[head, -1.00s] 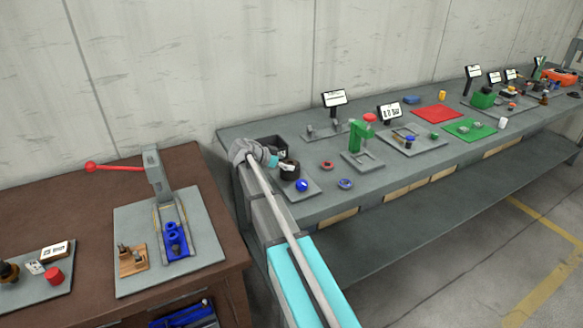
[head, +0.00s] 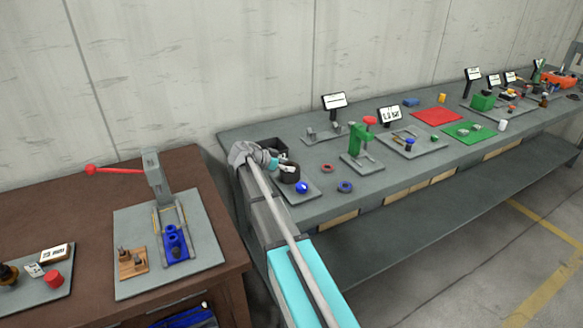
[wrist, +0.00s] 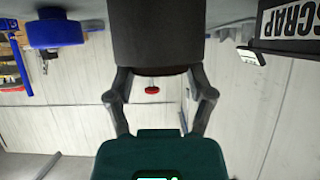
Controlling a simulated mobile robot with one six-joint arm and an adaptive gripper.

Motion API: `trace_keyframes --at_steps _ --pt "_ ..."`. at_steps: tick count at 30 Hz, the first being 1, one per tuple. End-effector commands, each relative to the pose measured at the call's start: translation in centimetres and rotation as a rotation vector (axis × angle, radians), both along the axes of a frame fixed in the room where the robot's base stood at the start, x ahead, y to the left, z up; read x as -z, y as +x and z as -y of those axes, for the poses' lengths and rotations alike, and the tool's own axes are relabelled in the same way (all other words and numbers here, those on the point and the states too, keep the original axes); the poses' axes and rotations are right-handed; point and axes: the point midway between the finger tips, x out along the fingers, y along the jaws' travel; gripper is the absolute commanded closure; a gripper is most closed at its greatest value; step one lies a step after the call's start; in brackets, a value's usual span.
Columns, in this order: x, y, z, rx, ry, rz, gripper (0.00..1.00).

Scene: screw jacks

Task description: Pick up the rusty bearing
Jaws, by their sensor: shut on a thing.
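My gripper (head: 279,165) is at the left end of the long grey bench, seen small in the head view. In the wrist view my gripper (wrist: 159,82) has its two fingers closed on a wide dark cylinder (wrist: 157,35), which hides the fingertips. In the head view a dark round piece (head: 289,174) with a pale patch is right beside my gripper. I cannot tell whether the held cylinder is the rusty bearing; no rust shows on it. A red ring (head: 327,168) and a blue ring (head: 345,187) lie on the bench to the right.
A black bin (head: 277,145) stands behind my gripper; a SCRAP label (wrist: 290,22) shows in the wrist view. A green press (head: 358,142) stands farther right. A brown table (head: 60,215) is on the left.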

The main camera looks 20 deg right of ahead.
Motion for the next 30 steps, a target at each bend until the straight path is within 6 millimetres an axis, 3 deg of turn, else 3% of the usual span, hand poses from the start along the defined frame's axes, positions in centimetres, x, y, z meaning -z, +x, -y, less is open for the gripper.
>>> trace_keyframes --at_steps 17,27,30 --pt "-0.9 0.0 0.0 0.0 0.0 0.0 0.83" --pt "-3.7 0.0 0.0 0.001 0.0 0.0 0.83" --pt "-4.9 -1.1 0.6 0.001 0.0 0.0 0.83"
